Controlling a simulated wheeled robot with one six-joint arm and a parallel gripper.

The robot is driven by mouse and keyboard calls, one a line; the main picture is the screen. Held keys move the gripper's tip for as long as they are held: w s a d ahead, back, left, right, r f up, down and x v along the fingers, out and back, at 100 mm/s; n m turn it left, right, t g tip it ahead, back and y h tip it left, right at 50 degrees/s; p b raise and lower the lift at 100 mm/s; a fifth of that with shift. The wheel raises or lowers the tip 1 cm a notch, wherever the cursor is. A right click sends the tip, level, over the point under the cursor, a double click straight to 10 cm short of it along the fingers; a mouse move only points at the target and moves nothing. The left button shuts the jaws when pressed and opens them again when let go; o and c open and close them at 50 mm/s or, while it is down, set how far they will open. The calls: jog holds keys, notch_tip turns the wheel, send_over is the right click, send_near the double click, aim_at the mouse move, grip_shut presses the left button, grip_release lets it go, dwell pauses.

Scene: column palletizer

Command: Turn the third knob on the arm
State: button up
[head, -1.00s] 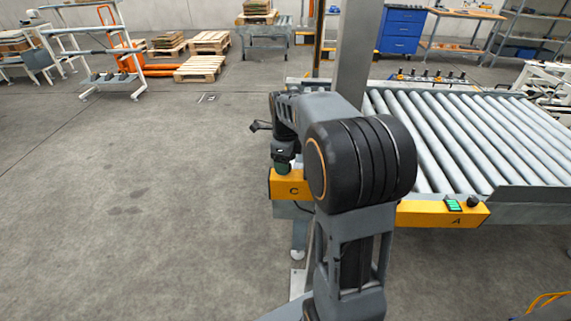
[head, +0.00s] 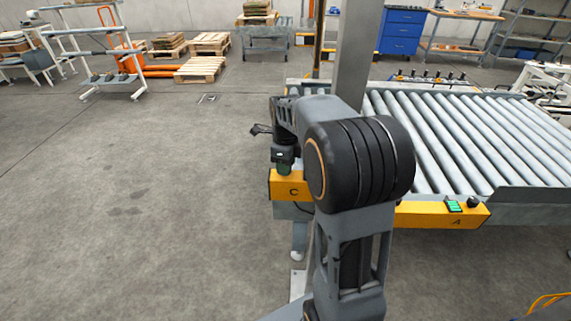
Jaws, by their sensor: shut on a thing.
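My gripper (head: 284,168) is at the top of the yellow panel marked C (head: 290,190), at the conveyor's near left corner. It points down and is shut on a knob there, which my gripper hides almost wholly. Another yellow panel marked A (head: 440,214) is on the conveyor's near edge to the right. It carries a black knob (head: 473,201) and a green-lit switch (head: 454,205). My arm covers the stretch between panels C and A.
The roller conveyor (head: 480,135) fills the right side. A grey upright post (head: 354,60) stands close behind my arm. Several small dark fittings (head: 430,78) line the conveyor's far edge. The concrete floor at left is clear, with pallets (head: 200,69) farther back.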

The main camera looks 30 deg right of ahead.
jog(key=n+p, duration=0.1)
jog(key=n, duration=0.4)
jog(key=shift+r+n, duration=0.1)
jog(key=shift+n, duration=0.3)
jog(key=n+p, duration=0.1)
jog(key=n, duration=0.4)
jog(key=n+p, duration=0.1)
jog(key=n, duration=1)
jog(key=shift+p, duration=0.4)
jog(key=shift+n, duration=0.4)
jog(key=o, duration=0.9)
